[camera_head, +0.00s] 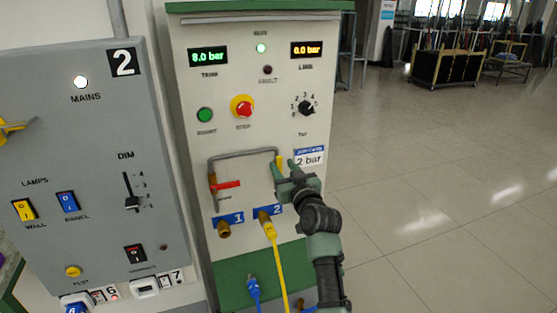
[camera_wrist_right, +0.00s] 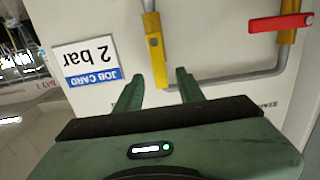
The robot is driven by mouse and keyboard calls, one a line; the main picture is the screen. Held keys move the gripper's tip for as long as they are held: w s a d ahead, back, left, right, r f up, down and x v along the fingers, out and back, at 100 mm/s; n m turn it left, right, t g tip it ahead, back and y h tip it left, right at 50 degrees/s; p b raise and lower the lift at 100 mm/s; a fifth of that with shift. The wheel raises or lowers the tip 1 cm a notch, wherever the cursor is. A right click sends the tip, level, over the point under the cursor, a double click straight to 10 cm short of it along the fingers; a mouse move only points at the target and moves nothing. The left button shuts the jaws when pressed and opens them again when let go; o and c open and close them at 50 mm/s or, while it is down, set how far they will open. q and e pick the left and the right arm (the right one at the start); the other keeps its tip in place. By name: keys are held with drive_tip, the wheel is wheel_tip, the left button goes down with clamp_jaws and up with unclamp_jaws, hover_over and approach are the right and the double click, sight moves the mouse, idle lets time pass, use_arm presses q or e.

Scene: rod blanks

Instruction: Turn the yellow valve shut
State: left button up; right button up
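The yellow valve (camera_head: 280,161) is on the right leg of a grey pipe on the white panel, partly hidden by my right gripper in the head view. In the wrist view, the yellow valve (camera_wrist_right: 153,42) has its lever lying along the pipe. My right gripper (camera_head: 281,168) is in front of it. In the wrist view, the fingers of the right gripper (camera_wrist_right: 160,78) are apart with nothing held, near the valve's lever end; whether they touch it I cannot tell. My left gripper is not in view.
A red valve handle (camera_head: 226,185) sits across the pipe's left leg. A job card (camera_head: 310,157) reads 2 bar. A yellow hose (camera_head: 274,248) hangs from port 2. A grey mains cabinet (camera_head: 100,225) stands left. The floor (camera_head: 440,190) at right is clear.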

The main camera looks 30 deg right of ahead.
sight(280, 163)
drive_tip(key=shift+x, duration=1.75)
clamp_jaws()
